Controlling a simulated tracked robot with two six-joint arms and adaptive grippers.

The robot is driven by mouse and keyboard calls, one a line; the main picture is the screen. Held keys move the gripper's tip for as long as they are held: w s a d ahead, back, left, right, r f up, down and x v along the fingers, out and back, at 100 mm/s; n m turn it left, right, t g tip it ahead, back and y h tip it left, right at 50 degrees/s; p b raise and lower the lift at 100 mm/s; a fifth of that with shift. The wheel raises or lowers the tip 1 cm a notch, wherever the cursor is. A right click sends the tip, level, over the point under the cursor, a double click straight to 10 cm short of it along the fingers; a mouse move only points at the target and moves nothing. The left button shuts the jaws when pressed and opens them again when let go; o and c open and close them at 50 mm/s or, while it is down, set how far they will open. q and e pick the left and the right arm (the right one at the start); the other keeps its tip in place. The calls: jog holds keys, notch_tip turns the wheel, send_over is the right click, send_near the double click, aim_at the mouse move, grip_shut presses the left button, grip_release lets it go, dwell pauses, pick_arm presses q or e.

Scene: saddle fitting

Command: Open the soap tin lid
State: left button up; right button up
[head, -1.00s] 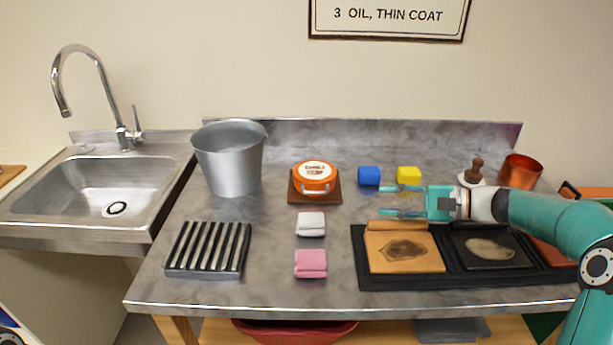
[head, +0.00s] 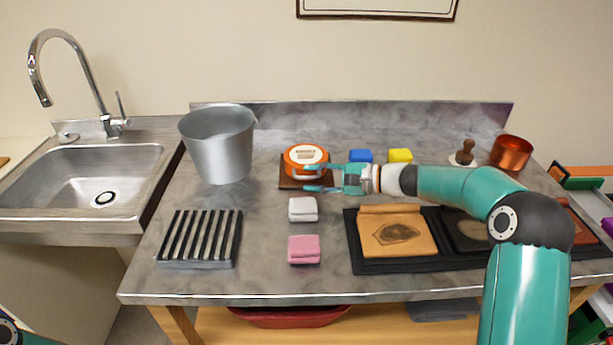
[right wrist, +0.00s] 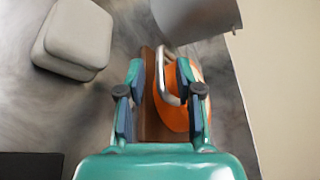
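The soap tin (head: 306,154) is round and orange with a white label on its lid. It sits on a brown wooden board (head: 288,184) toward the back of the bench, and its lid looks shut. My right gripper (head: 312,178) is open at the tin's front right side. In the right wrist view the tin (right wrist: 178,110) has a pale metal handle or clasp (right wrist: 163,78) lying between the two spread fingers (right wrist: 160,90). I cannot tell whether a finger touches it. My left gripper is out of view.
A grey bucket (head: 218,150) stands left of the tin. A black tray (head: 370,265) with leather pieces lies to the right.

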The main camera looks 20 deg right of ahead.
jog(key=shift+x, duration=1.15)
grip_shut()
jog(key=shift+f, duration=0.1)
